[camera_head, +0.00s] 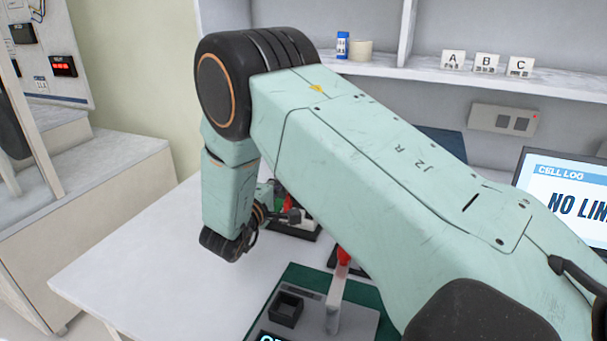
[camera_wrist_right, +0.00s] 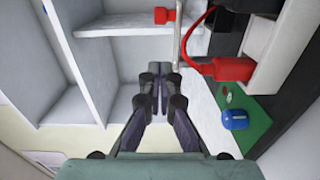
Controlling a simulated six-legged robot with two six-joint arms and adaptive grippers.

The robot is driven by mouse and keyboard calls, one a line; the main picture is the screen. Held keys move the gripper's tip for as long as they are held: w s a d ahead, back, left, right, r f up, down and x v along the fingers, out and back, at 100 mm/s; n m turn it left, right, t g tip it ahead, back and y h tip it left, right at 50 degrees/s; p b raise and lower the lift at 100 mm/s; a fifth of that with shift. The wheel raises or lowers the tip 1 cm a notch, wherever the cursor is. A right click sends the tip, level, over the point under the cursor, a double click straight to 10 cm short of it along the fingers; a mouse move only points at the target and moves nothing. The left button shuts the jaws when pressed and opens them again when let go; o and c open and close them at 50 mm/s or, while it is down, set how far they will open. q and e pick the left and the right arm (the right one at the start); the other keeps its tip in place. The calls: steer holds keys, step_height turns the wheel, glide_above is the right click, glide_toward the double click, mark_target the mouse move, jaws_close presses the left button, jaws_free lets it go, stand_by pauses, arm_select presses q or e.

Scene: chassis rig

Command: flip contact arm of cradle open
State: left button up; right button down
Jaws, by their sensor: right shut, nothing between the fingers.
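In the head view, a fixture with a red part and a dark base (camera_head: 292,226) stands on the table, partly hidden behind my right arm. Nearer, a pale bar with a red end (camera_head: 344,256) rises beside a black square socket (camera_head: 286,309) on a green-edged plate. I cannot tell which is the cradle's contact arm. In the right wrist view, a thin metal rod (camera_wrist_right: 178,45) stands between a red block (camera_wrist_right: 164,15) and a larger red piece (camera_wrist_right: 228,69). My right gripper (camera_wrist_right: 157,92) is shut and empty, apparently just short of the rod. My left gripper is out of view.
My right arm covers much of the head view. A blue cylinder (camera_wrist_right: 235,119) sits on a green mat (camera_wrist_right: 247,100). White shelving (camera_wrist_right: 105,65) is at left in the wrist view. A monitor (camera_head: 570,195) stands at right. The table's left part (camera_head: 130,275) is clear.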

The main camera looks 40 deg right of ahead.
steer(key=d+b, duration=0.1)
steer(key=d, duration=0.6)
steer(key=shift+w+b, duration=0.3)
steer(key=shift+b, duration=0.05)
steer(key=shift+d, duration=0.15)
